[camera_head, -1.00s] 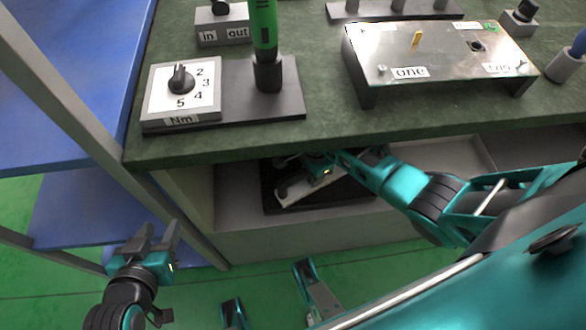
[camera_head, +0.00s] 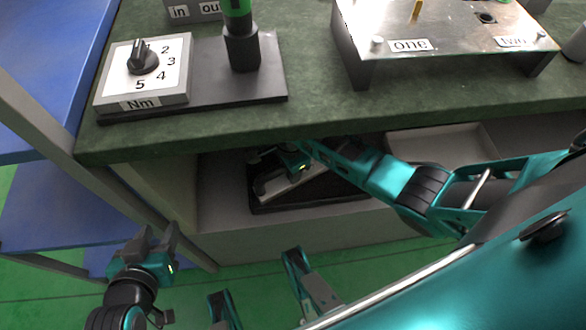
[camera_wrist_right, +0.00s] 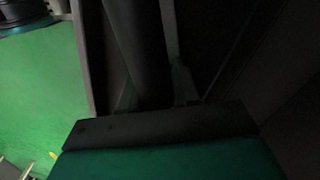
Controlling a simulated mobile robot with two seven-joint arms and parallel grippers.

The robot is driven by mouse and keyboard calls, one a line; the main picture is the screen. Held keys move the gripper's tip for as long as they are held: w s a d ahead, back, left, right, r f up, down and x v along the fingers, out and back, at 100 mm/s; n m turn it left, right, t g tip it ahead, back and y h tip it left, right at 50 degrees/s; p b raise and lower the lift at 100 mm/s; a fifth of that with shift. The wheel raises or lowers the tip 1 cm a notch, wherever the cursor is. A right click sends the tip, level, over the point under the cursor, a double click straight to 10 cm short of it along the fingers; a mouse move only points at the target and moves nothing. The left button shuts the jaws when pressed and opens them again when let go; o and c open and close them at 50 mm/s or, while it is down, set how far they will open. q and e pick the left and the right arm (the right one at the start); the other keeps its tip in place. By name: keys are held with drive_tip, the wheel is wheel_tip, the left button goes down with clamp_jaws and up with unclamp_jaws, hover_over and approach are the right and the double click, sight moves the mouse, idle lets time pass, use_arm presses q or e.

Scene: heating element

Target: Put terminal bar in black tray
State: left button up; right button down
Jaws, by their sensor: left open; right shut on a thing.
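The black tray (camera_head: 320,205) lies on the shelf under the green worktop. The terminal bar, a pale grey bar (camera_head: 283,185), shows slanted at the tray's left part. My right gripper (camera_head: 268,170) reaches under the worktop over the tray and is shut on the bar. Its fingertips are partly hidden and dark; whether the bar touches the tray floor I cannot tell. The right wrist view is very dark, with the bar hard to make out beside the dark gripper parts (camera_wrist_right: 160,125). My left gripper (camera_head: 157,238) is open and empty at the lower left, in front of the shelves.
The worktop edge (camera_head: 240,140) overhangs the right arm closely. A lighter grey bin (camera_head: 440,145) stands right of the tray. On top are the Nm dial box (camera_head: 140,75), a green tool (camera_head: 240,30) and a metal plate stand (camera_head: 440,35). Blue shelves (camera_head: 50,210) stand left.

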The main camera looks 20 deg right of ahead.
drive_tip(key=c, duration=1.2)
unclamp_jaws()
drive_tip(key=shift+f, duration=0.15)
drive_tip(key=shift+c, duration=0.2)
drive_tip(key=o, duration=0.4)
drive_tip(key=shift+o, duration=0.2)
wheel_tip(320, 180, up, 7)
drive_tip(key=p, duration=0.3)
drive_tip(key=shift+r+p, duration=0.2)
drive_tip(key=shift+p, duration=0.2)
drive_tip(key=shift+r, duration=0.25)
